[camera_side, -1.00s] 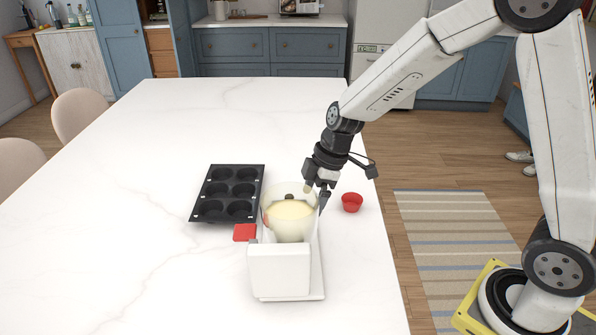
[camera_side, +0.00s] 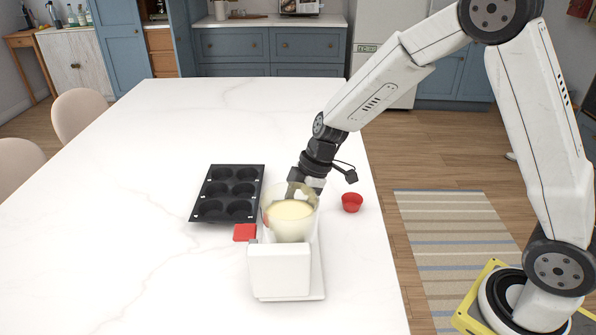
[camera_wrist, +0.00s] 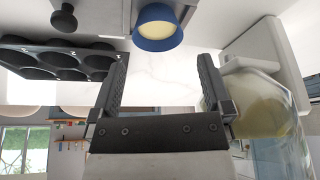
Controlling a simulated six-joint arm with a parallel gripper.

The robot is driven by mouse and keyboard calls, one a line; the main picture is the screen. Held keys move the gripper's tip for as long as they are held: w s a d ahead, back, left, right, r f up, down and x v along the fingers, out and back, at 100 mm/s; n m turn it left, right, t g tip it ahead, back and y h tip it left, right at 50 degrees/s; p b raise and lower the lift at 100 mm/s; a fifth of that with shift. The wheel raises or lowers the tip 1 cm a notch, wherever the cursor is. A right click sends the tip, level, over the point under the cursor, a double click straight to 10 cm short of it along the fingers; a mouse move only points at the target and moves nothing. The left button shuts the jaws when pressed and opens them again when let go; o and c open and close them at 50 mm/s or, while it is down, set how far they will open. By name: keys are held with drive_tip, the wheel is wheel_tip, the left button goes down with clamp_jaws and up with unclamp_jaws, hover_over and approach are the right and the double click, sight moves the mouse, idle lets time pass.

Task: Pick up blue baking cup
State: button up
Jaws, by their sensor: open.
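The blue baking cup (camera_wrist: 153,38) shows at the top of the wrist view, with pale yellow filling inside. It lies beyond my fingertips and roughly between their lines, apart from them. In the side view I cannot see it. My gripper (camera_wrist: 162,66) is open with nothing between its fingers. In the side view my gripper (camera_side: 298,186) is just behind the glass mixing bowl, which partly hides it.
The glass bowl (camera_side: 290,218) of pale batter sits on a white mixer (camera_side: 280,270), close to my gripper. A dark muffin tin (camera_side: 246,203) is to the left. A red cup (camera_side: 352,202) is to the right, and a red square (camera_side: 245,233) lies near the tin. The table's far side is clear.

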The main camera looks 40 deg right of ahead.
drive_tip(key=shift+f, duration=0.1)
drive_tip(key=shift+d+x, duration=0.2)
drive_tip(key=shift+x, duration=2.35)
drive_tip(key=shift+f, duration=0.1)
drive_tip(key=c, duration=1.2)
drive_tip(key=shift+o, duration=0.2)
drive_tip(key=shift+r, duration=0.2)
wheel_tip(320, 180, up, 28)
drive_tip(key=shift+w+f, duration=0.15)
drive_tip(key=shift+f, duration=0.1)
